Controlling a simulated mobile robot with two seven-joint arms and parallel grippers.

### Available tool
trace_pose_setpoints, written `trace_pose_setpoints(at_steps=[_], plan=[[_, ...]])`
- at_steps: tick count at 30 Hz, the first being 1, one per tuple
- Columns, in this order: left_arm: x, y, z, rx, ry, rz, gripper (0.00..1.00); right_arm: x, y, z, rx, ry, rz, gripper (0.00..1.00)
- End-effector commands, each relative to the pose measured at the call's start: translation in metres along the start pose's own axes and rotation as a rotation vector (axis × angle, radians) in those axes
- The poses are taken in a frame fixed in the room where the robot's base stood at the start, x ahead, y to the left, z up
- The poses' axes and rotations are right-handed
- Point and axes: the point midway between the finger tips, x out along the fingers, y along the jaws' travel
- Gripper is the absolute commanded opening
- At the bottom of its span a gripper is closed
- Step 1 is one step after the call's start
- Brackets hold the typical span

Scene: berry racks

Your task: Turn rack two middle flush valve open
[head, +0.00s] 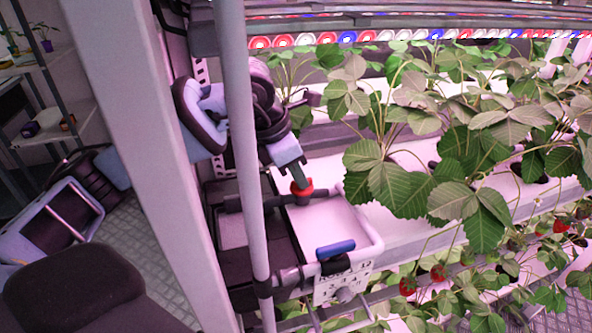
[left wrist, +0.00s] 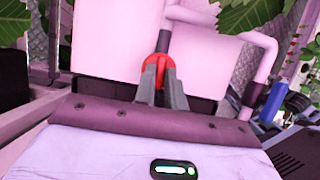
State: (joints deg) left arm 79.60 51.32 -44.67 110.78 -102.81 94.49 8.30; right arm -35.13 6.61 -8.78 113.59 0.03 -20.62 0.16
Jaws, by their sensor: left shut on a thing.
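A red valve handle (head: 301,188) sits on a dark pipe at the end of the white planting trough. My left gripper (head: 297,176) comes down on it from above, its fingertips shut on the red handle. In the left wrist view the two grey fingers (left wrist: 161,84) close around the red handle (left wrist: 157,66), which shows between and above their tips. The fingers hide part of the handle, so its exact angle is hard to tell. A blue handle (head: 335,250) lies nearer, at the trough's front corner; it also shows in the left wrist view (left wrist: 272,98). My right gripper is not in view.
A grey upright pole (head: 243,140) and a wide white post (head: 135,130) stand close left of my gripper. Strawberry plants (head: 430,150) overhang the trough on the right. A white label plate (head: 343,283) hangs below the blue handle. Pink-lit lamps (head: 345,38) run above.

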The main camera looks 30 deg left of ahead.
Motion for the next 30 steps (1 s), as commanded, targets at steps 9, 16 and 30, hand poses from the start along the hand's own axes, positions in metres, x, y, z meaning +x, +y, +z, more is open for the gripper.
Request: trace_pose_setpoints(at_steps=[9,16,30], plan=[[0.000,0.000,0.000,-0.006,0.000,0.002,0.00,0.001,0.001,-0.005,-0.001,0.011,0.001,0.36],[0.000,0.000,0.000,-0.005,0.000,0.001,0.34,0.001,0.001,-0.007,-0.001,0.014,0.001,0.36],[-0.017,0.001,0.001,-0.004,-0.003,0.003,0.34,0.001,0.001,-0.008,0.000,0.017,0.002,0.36]])
